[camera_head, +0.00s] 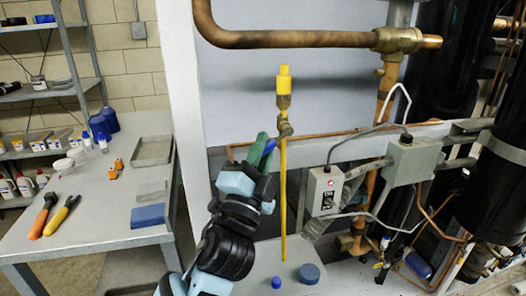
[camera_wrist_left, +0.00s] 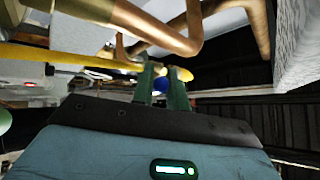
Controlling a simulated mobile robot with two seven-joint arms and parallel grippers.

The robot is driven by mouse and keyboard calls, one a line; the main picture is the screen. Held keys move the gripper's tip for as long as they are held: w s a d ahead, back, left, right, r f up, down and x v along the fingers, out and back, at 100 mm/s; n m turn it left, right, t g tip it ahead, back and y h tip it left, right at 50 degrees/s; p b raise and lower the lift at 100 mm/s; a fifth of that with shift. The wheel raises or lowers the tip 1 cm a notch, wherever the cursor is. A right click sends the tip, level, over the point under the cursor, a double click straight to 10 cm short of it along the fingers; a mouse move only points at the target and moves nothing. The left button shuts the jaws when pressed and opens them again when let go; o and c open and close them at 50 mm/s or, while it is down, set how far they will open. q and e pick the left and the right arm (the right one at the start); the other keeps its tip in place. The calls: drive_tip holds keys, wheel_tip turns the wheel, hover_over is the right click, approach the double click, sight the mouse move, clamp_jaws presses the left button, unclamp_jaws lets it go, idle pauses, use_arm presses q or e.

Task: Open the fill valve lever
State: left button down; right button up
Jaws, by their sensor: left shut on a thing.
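The fill valve (camera_head: 284,128) is a brass fitting with a yellow cap (camera_head: 284,78) above it and a yellow hose (camera_head: 284,200) hanging straight down. Its blue lever (camera_head: 270,146) points toward my left gripper (camera_head: 264,146) and is mostly hidden by the fingers. In the left wrist view, the blue lever end (camera_wrist_left: 153,84) shows between the green fingers of the left gripper (camera_wrist_left: 160,82). The left gripper is shut on the lever, just left of the hose. My right gripper is in neither view.
A thick copper pipe (camera_head: 290,39) runs above the valve. A grey switch box (camera_head: 325,190) stands to the right. A blue cap (camera_head: 309,273) lies on the surface below. The left table (camera_head: 100,220) holds pliers (camera_head: 62,215) and a tray (camera_head: 152,151).

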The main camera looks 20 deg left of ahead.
use_arm(q)
drive_tip(key=c, duration=1.4)
unclamp_jaws()
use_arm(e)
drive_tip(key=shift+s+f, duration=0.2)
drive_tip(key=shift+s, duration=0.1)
use_arm(q)
drive_tip(key=b+v, duration=0.1)
drive_tip(key=v, duration=0.6)
drive_tip(key=shift+s+f+b, duration=0.15)
drive_tip(key=shift+s+b, duration=0.2)
drive_tip(key=shift+s, duration=0.05)
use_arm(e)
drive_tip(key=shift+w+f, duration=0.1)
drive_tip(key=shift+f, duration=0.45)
use_arm(q)
drive_tip(key=shift+c, duration=0.4)
